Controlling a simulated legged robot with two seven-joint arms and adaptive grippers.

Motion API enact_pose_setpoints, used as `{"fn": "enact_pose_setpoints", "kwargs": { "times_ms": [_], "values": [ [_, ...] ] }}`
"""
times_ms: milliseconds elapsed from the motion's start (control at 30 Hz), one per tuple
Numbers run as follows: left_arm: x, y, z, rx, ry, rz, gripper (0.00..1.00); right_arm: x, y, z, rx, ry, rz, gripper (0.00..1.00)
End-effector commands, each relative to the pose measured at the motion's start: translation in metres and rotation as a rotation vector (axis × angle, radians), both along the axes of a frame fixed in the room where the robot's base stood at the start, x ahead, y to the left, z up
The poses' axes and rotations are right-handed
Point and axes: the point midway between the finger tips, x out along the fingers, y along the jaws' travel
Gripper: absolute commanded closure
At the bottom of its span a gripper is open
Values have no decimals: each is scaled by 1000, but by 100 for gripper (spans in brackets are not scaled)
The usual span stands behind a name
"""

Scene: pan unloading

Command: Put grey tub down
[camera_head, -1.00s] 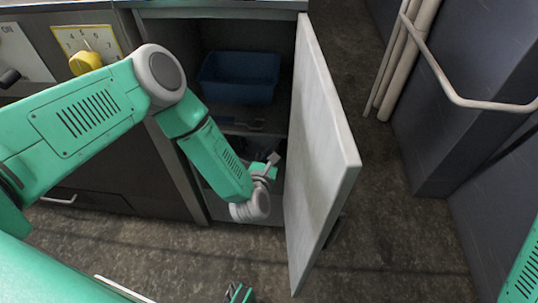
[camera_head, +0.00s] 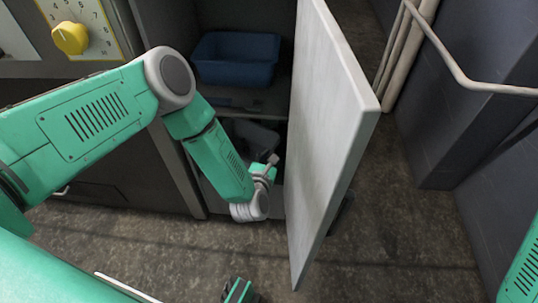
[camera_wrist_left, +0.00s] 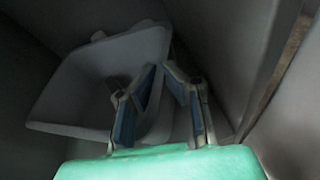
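The grey tub (camera_wrist_left: 85,85) fills the left and middle of the left wrist view, tilted in that picture. In the head view, a part of it (camera_head: 258,137) shows in the dark lower space of the cabinet, below the shelf. My left gripper (camera_wrist_left: 160,72) has one finger inside the tub and the other outside its right wall. The fingertips come close together on that wall and appear shut on it. In the head view, my left wrist and forearm hide most of this gripper. Whether the tub's base touches the cabinet floor is hidden.
A blue tub (camera_head: 236,60) stands on the shelf (camera_head: 262,101) above. The open pale cabinet door (camera_head: 325,150) stands close to the right of my left wrist. A yellow knob (camera_head: 70,38) is on the front at upper left. Bare floor lies right of the door.

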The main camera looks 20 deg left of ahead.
Motion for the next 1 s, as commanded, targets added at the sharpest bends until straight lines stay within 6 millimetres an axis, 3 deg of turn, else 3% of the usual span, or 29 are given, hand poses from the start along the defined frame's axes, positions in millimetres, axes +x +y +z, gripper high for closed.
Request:
{"fn": "enact_pose_setpoints", "kwargs": {
  "times_ms": [733, 800, 833, 1000],
  "values": [
    [1, 0, -7, 0, -2, 1, 100, 0, 0, 0, 0, 0, 0, 71],
    [1, 0, -7, 0, -2, 1, 75, 0, 0, 0, 0, 0, 0, 71],
    [1, 0, -7, 0, -2, 1, 71, 0, 0, 0, 0, 0, 0, 71],
    [0, 0, -7, 0, -1, 1, 71, 0, 0, 0, 0, 0, 0, 71]
  ]
}}
